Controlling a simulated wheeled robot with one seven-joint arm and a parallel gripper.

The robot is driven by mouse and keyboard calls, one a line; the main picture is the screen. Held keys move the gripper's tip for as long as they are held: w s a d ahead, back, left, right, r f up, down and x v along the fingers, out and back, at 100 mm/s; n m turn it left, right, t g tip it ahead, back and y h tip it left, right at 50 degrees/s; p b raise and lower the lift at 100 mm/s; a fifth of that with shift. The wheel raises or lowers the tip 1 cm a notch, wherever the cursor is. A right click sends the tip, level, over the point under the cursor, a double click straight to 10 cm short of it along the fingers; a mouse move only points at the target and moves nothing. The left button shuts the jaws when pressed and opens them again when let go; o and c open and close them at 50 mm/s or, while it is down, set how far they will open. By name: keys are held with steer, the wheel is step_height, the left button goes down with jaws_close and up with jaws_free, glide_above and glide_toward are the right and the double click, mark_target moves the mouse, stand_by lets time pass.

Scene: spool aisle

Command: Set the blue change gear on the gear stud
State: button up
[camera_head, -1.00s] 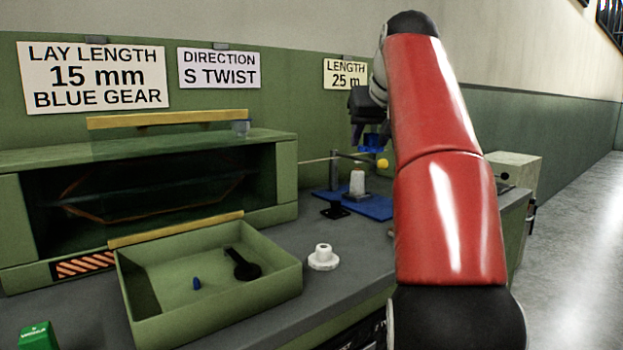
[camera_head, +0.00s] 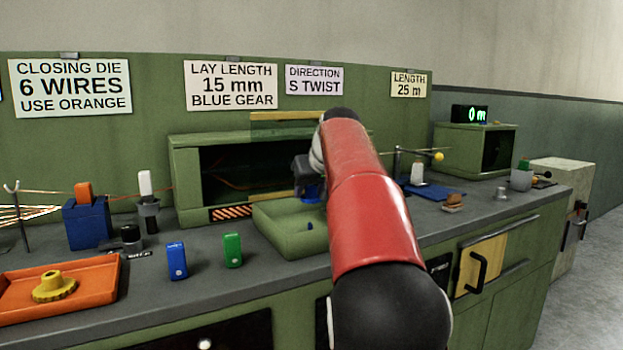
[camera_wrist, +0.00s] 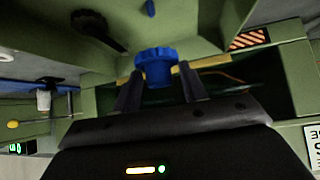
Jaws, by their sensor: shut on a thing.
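My gripper (camera_wrist: 160,90) is shut on the blue change gear (camera_wrist: 154,68), a toothed blue wheel held between the fingertips. In the head view the blue gear (camera_head: 312,192) shows as a small patch below my dark gripper (camera_head: 304,176), above the right part of the green tray, partly hidden by my red arm. In the wrist view the gear appears in front of the cabinet opening, apart from any surface as far as I can tell. I cannot make out the gear stud for certain in either current view.
The green tray (camera_head: 290,243) holds a small blue peg (camera_head: 309,226) and a dark long-handled tool (camera_wrist: 97,28). A green cabinet (camera_head: 185,180) stands behind. Blue (camera_head: 176,261) and green (camera_head: 232,250) blocks and an orange tray (camera_head: 95,283) with a yellow gear (camera_head: 54,287) lie left.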

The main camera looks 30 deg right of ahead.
mark_target(310, 223)
steer(key=shift+a+f, duration=0.2)
steer(key=shift+f, duration=0.2)
steer(key=shift+f+b, duration=2.3)
steer(key=shift+f, duration=0.35)
steer(key=shift+f, duration=0.6)
steer(key=o, duration=0.8)
steer(key=shift+o, duration=0.2)
steer(key=d+p+v, duration=0.1)
steer(key=p+v, duration=0.2)
steer(key=v, duration=0.8)
steer(key=shift+a, duration=0.35)
steer(key=shift+r, duration=0.1)
